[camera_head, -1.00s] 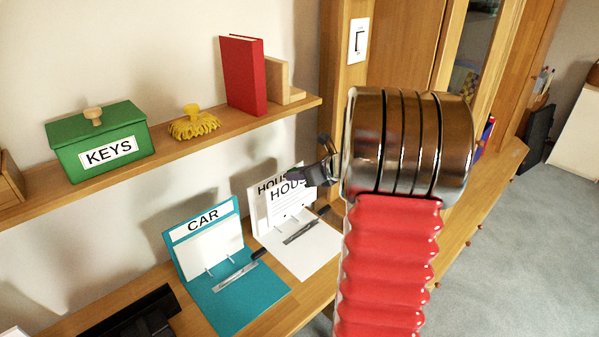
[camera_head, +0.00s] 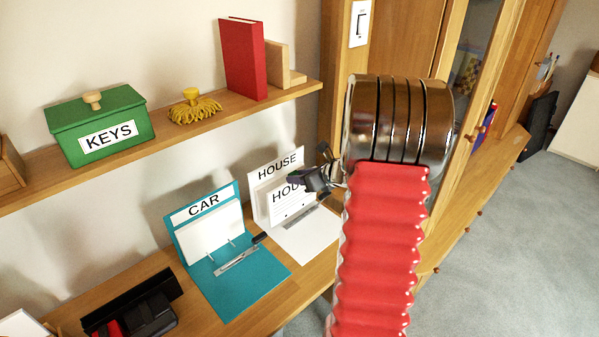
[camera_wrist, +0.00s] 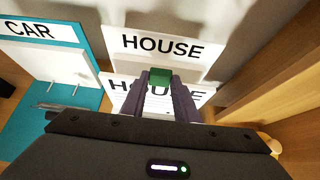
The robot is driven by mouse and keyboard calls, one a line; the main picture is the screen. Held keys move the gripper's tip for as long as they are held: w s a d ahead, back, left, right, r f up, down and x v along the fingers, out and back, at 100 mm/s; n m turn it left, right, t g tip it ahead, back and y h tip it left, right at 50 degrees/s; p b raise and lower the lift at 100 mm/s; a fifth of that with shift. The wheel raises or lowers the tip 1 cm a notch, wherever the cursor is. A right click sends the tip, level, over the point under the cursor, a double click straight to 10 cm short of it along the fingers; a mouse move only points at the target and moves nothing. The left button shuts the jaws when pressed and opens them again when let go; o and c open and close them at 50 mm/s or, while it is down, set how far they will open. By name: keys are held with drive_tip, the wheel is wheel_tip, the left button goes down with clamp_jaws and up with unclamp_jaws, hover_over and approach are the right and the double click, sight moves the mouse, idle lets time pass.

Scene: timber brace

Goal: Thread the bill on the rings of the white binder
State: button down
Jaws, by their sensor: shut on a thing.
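The white binder (camera_head: 316,236) stands open on the desk, its HOUSE-labelled back cover upright and its lower cover flat; that back cover also shows in the wrist view (camera_wrist: 160,45). The bill (camera_head: 287,207), a white sheet headed HOUSE, is upright in front of that cover and hides part of it. My gripper (camera_head: 314,180) is shut on the bill near its upper right in the head view. In the wrist view my fingers (camera_wrist: 159,82) overlap the bill's heading, and a small green piece shows at their tips. I cannot tell whether the rings pass through the bill.
A teal CAR binder (camera_head: 247,284) stands open to the left, with a sheet in it. A dark tray (camera_head: 135,305) is at the lower left. The shelf above (camera_head: 180,150) carries a green KEYS box (camera_head: 100,125), a yellow mop-like item (camera_head: 195,108) and a red book (camera_head: 243,60).

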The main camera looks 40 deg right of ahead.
drive_tip(key=shift+f, duration=1.2)
drive_tip(key=shift+w, duration=0.35)
idle(1.2)
drive_tip(key=shift+w, duration=2.2)
idle(1.9)
drive_tip(key=c, duration=1.3)
unclamp_jaws()
drive_tip(key=shift+o, duration=0.6)
drive_tip(key=o, duration=0.4)
drive_tip(key=shift+c, duration=0.2)
